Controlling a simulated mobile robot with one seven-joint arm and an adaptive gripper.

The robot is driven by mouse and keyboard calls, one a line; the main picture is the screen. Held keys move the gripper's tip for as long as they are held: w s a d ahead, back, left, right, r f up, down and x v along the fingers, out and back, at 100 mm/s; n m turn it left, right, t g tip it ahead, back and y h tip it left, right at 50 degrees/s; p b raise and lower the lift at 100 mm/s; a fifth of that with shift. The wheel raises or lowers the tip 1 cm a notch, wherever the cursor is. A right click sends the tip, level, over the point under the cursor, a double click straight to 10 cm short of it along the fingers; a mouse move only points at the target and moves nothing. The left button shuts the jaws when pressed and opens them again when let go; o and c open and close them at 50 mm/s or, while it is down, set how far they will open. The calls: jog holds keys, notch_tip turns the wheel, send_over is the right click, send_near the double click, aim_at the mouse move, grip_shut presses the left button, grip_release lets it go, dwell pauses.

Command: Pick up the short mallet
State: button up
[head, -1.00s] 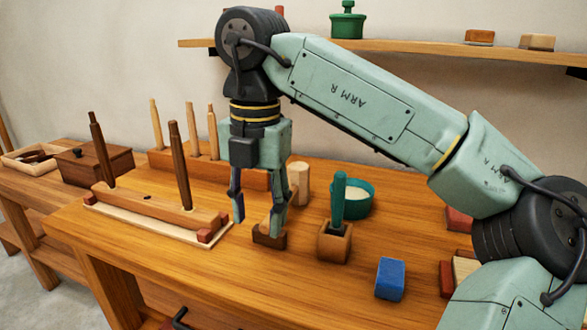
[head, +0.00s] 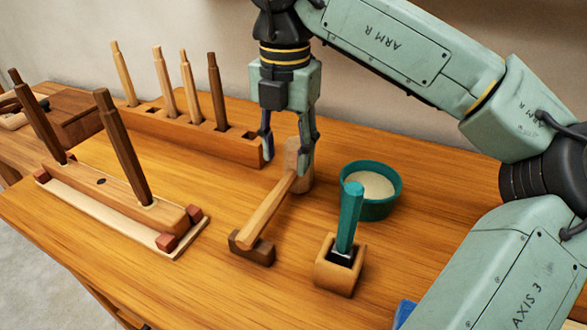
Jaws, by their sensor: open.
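A short wooden mallet (head: 267,214) lies tilted on the table. Its near handle end rests on a dark brown notched block (head: 252,249). Its pale round head (head: 304,166) is at the far end, partly hidden by a finger of my gripper. My gripper (head: 286,158) is open and points down, its two fingers apart. In the picture the fingertips lie around the far part of the mallet, near the head. I cannot tell how far above or behind the handle they are. Nothing is held.
A green bowl of pale grains (head: 398,190) and a wooden block holding a green-handled tool (head: 341,278) stand to the right. A rack with several pegs (head: 190,135) is behind left. A stand with two dark posts (head: 120,187) is at left. Bare table lies in front.

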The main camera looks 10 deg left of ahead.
aim_at(288, 176)
jog(key=shift+w+f+p, duration=0.2)
jog(key=shift+f+p, duration=0.45)
jog(key=shift+f, duration=2.85)
jog(key=shift+c, duration=0.5)
grip_shut()
